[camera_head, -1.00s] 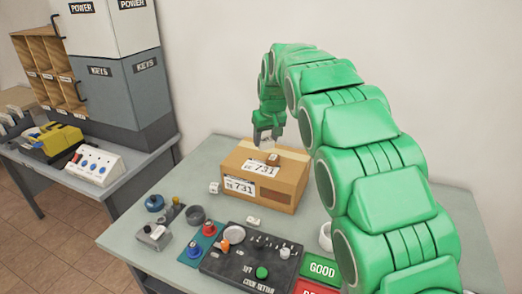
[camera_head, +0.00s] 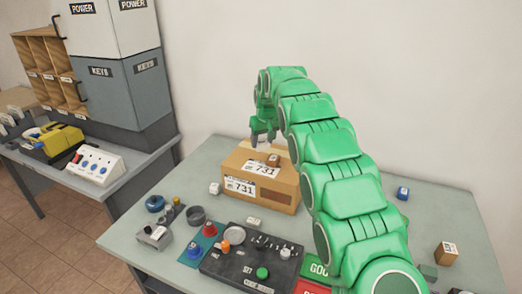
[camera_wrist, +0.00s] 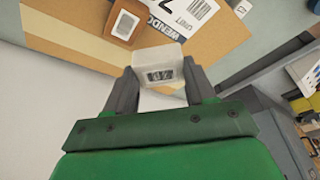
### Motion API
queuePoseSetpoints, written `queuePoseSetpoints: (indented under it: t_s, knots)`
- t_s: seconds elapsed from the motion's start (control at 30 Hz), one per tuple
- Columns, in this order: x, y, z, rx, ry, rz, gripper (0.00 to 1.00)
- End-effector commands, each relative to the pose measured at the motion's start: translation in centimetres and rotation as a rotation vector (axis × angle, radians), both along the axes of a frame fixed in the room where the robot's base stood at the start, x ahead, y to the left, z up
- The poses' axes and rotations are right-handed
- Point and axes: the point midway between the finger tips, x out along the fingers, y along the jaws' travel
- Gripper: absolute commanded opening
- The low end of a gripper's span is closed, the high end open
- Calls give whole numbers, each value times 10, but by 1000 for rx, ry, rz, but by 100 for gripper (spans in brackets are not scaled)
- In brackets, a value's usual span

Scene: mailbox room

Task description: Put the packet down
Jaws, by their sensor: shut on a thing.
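My gripper (camera_wrist: 163,90) is shut on a small white packet (camera_wrist: 160,66) with a barcode label, held between the two fingertips in the wrist view. In the head view my gripper (camera_head: 263,138) is above the back of a cardboard box (camera_head: 285,182) marked 731. The packet is hard to make out there. A small brown packet (camera_head: 273,160) with a white label lies on top of the box; it also shows in the wrist view (camera_wrist: 124,24). I cannot tell whether the held packet touches the box.
A second table with a yellow device (camera_head: 62,139) stands at left. The wall is behind.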

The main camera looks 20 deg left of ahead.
Motion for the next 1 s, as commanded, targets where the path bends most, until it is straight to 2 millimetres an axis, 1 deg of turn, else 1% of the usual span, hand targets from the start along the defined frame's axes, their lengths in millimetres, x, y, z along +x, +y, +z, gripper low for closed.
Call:
queuePoseSetpoints:
  t_s: [0.1,0.3,0.8,1.0]
  knots:
    - [7,5,-9,1,-1,0,19]
    - [12,8,-18,0,1,1,19]
    - [19,13,-28,0,0,1,19]
    - [18,12,-42,-2,3,1,19]
